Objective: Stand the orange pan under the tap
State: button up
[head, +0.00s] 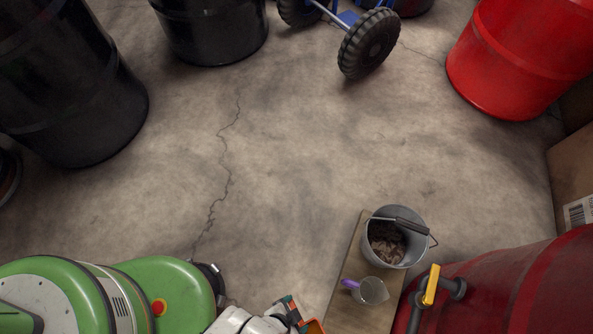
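The tap (431,287) has a yellow lever and dark fittings and sits on a dark red drum (520,290) at the lower right. An orange edge (313,326) at the bottom of the head view looks like part of the orange pan; the rest is cut off by the frame. My gripper (293,312) is right beside this orange edge, left of the wooden board. Its fingers are mostly hidden or out of frame, so I cannot tell whether it is holding the pan. The spot below the tap's outlet is not clearly visible.
A wooden board (345,283) carries a metal bucket (414,222) of brown scraps and a clear jug (373,291) with a purple handle. Black drums (70,90) stand upper left, a bright red drum (520,60) upper right, and a wheeled trolley (368,43) at the top. The middle floor is clear.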

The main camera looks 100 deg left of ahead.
jog(key=shift+w+f+b, duration=1.7)
jog(key=shift+f+b, duration=1.25)
jog(key=shift+f, duration=0.65)
jog(key=shift+w+a+f+b, duration=0.15)
jog(key=shift+w+a, duration=0.5)
jog(key=shift+w, duration=1.65)
jog(key=shift+w+a+b, duration=0.25)
jog(key=shift+w+a, duration=0.45)
jog(key=shift+w, duration=1.6)
jog(key=shift+w+a+f+b, duration=0.15)
jog(key=shift+w+a, duration=0.5)
jog(key=shift+w, duration=1.65)
jog(key=shift+r, duration=0.1)
jog(key=shift+f+b, duration=0.35)
jog(key=o, duration=1.2)
jog(key=shift+r, duration=0.1)
